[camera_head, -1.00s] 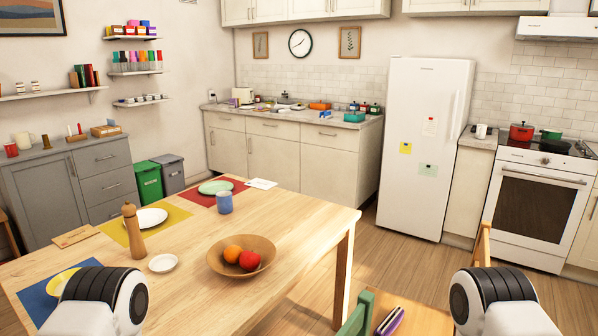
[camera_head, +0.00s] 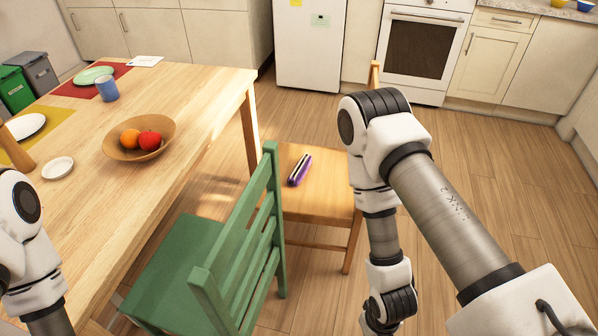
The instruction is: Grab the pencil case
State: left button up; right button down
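The pencil case (camera_head: 300,169) is slim and purple with a pale stripe along it. It lies on the seat of a wooden chair (camera_head: 318,205) in the middle of the head view. My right arm comes in from the right and bends downward just right of that chair. Its gripper is outside the picture, below the bottom edge. My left arm shows only in part at the left edge, and its gripper is not visible.
A green chair (camera_head: 228,260) stands in front of the wooden chair, its back rising close to the pencil case. The wooden table (camera_head: 90,205) with a fruit bowl (camera_head: 115,153) is at the left. Open floor (camera_head: 480,210) lies to the right, before the oven (camera_head: 424,45).

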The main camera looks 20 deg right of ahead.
aim_at(297, 178)
jog(key=i+l+u, duration=0.4)
jog(key=l, duration=1.65)
jog(key=k+l+u, duration=0.15)
jog(key=l+u, duration=0.25)
jog(key=l, duration=1.6)
jog(key=i+l, duration=1)
jog(key=i, duration=0.1)
